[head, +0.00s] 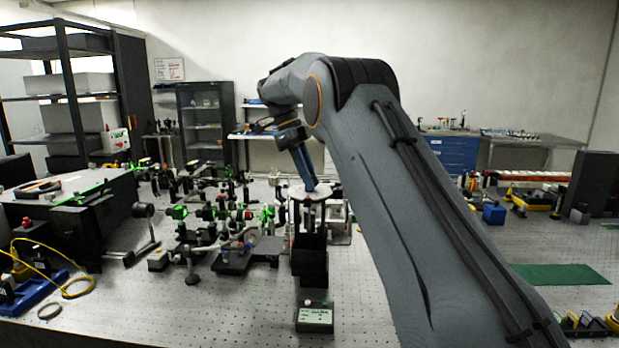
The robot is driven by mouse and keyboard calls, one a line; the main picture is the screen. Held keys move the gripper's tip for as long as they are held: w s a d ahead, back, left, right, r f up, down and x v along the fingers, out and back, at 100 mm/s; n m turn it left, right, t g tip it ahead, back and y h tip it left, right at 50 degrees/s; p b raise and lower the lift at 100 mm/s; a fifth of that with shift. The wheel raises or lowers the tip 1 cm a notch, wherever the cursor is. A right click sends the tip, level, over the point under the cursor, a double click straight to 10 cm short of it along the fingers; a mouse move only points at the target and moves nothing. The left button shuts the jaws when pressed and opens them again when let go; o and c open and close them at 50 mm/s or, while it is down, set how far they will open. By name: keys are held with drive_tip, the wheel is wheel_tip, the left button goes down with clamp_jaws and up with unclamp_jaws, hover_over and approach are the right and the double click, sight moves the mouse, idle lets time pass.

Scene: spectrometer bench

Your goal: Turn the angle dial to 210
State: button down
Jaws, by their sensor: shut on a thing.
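The angle dial (322,193) is a pale round disc on top of a dark upright stand (310,262) near the middle of the bench. My gripper (310,186) comes down from above with its blue fingers, and the tips meet the top of the dial. It is shut on the dial's middle part, which the fingers hide. The dial's markings are too small to read, so its angle cannot be told. A small box with a pale label (315,316) sits at the foot of the stand.
Optical mounts with green glows (225,212) crowd the bench left of the stand. A black box (95,225) stands at the left, with a yellow cable (75,285) before it. A green mat (560,274) lies at the right. The front bench is mostly bare.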

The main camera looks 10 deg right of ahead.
idle(0.4)
drive_tip(key=c, duration=1.6)
unclamp_jaws()
drive_tip(key=shift+o, duration=0.2)
drive_tip(key=v, duration=0.5)
drive_tip(key=shift+w+a+r, duration=0.1)
drive_tip(key=shift+r, duration=0.25)
drive_tip(key=p+v, duration=0.2)
drive_tip(key=p, duration=0.1)
drive_tip(key=shift+p, duration=0.35)
